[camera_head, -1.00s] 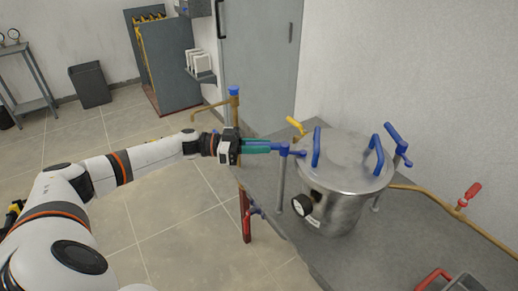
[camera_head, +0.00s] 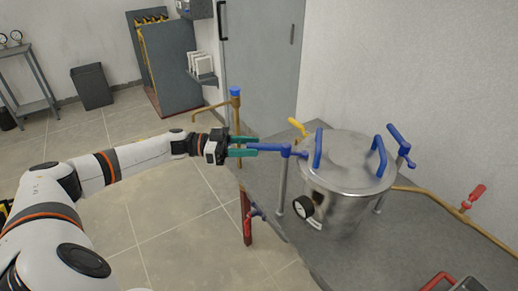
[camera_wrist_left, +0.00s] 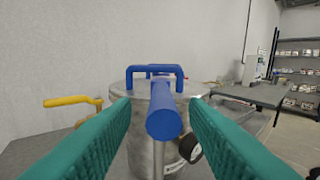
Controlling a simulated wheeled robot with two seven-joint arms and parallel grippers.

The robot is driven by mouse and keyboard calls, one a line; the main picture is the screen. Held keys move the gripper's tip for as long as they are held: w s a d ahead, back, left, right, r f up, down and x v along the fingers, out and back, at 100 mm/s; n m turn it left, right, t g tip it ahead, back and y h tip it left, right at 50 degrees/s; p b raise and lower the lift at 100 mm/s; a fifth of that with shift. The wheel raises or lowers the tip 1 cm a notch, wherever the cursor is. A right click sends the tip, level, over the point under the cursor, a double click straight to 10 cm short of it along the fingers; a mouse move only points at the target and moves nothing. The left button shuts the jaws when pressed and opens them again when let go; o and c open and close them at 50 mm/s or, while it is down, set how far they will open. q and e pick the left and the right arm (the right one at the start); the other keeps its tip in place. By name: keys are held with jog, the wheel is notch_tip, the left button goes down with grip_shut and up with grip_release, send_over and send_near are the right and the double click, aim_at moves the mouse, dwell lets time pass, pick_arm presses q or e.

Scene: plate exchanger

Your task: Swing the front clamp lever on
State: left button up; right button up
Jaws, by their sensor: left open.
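A steel vessel (camera_head: 345,205) with a flat lid (camera_head: 347,160) stands on a grey bench. It also shows in the left wrist view (camera_wrist_left: 145,150). A blue clamp lever (camera_head: 272,149) sticks out from the lid's left edge toward my left gripper (camera_head: 246,146). In the left wrist view this lever (camera_wrist_left: 164,112) points at the camera, between the two green fingers (camera_wrist_left: 160,135). The fingers are open, with gaps on both sides of the lever. Another blue lever (camera_head: 400,139) stands at the lid's right side. My right gripper is not in view.
Two blue lid handles (camera_head: 318,148) stand on top. A yellow lever (camera_head: 296,126) sits behind the vessel and a gauge (camera_head: 303,206) in front. A brass pipe with a red valve handle (camera_head: 474,196) runs right.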

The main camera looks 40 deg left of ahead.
pick_arm(q)
jog(key=b+v, duration=0.1)
jog(key=v, duration=0.7)
jog(key=shift+a, duration=0.15)
jog(key=shift+s, duration=0.1)
notch_tip(320, 180, down, 31)
jog(key=w+n+t+y, duration=0.1)
jog(key=n+t+y, duration=0.5)
jog(key=y, duration=0.5)
jog(key=s+d+f+n+g+y, duration=0.25)
jog(key=s+f, duration=0.35)
jog(key=f, duration=0.5)
jog(key=s+d+f+g+y, duration=0.1)
jog(key=s+d+f+g, duration=0.25)
jog(key=s+f, duration=0.5)
jog(key=s+d+f+g+y, duration=0.1)
jog(key=s+d+f+g, duration=0.25)
jog(key=s+f, duration=0.5)
jog(key=s+d+f+g, duration=0.2)
jog(key=s+d, duration=0.3)
jog(key=s, duration=0.4)
jog(key=s+d+f+g, duration=0.2)
jog(key=s+d, duration=0.4)
jog(key=s, duration=0.4)
jog(key=shift+d+f+g, duration=0.15)
jog(key=shift+d+g, duration=0.15)
jog(key=shift+g, duration=0.05)
